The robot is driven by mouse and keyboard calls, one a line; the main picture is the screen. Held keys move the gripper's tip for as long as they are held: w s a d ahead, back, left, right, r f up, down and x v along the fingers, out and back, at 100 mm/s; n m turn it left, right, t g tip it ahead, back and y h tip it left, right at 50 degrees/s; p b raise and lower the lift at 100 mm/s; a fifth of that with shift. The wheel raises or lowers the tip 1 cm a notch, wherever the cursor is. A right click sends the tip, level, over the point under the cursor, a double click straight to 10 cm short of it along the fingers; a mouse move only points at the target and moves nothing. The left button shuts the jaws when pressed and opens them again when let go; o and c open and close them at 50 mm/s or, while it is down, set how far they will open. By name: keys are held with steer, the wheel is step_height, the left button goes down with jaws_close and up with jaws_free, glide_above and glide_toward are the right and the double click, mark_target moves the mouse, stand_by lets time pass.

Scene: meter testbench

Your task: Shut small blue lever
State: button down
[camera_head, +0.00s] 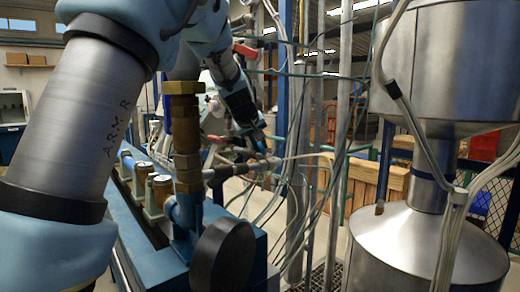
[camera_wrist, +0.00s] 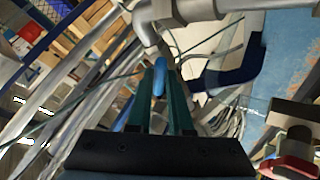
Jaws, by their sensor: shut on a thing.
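In the wrist view the small blue lever (camera_wrist: 159,77) stands between the two green fingers of my gripper (camera_wrist: 167,75), just below a grey metal pipe (camera_wrist: 190,10). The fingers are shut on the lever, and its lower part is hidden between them. In the head view my gripper (camera_head: 258,143) is small, beside the pipework behind the brass fittings. I cannot make out the small lever there.
A larger dark blue handle (camera_wrist: 238,66) is right of the fingers in the wrist view, and a red handle (camera_wrist: 292,167) is at lower right. In the head view, brass fittings (camera_head: 185,130), hanging cables and a steel tank (camera_head: 425,250) crowd the space.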

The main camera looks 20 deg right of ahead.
steer(key=c, duration=0.8)
jaws_free()
steer(key=shift+b+v, duration=0.45)
steer(key=shift+v, duration=3.3)
